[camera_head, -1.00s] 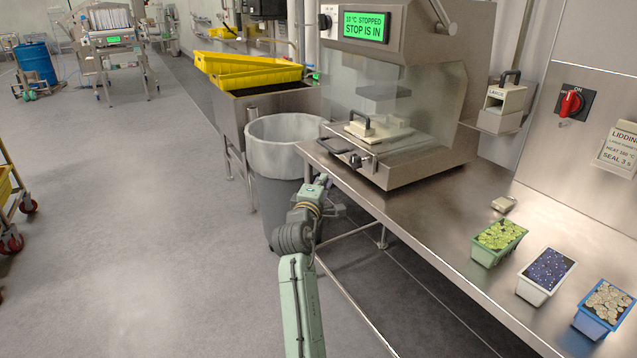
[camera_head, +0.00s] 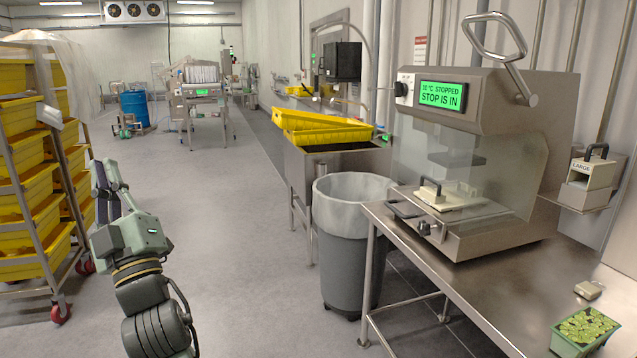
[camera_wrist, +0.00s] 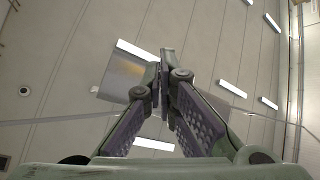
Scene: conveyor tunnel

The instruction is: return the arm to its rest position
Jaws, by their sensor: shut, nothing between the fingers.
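My arm rises from the bottom left of the head view, and my gripper (camera_head: 108,186) is at its far end. The gripper stands over open floor, in front of the rack of yellow crates, and holds nothing. In the wrist view the two fingers of my gripper (camera_wrist: 163,62) meet near their tips, with nothing between them. Behind them that view shows the ceiling with several light strips, so the gripper points upward. I cannot tell from the picture whether it touches the rack.
A rack of yellow crates (camera_head: 30,205) stands at the left. A lined bin (camera_head: 345,250) stands beside the steel table (camera_head: 470,285) at the right. The table bears a sealing machine (camera_head: 480,170) and a green tray (camera_head: 585,330). The floor (camera_head: 240,200) in the middle is clear.

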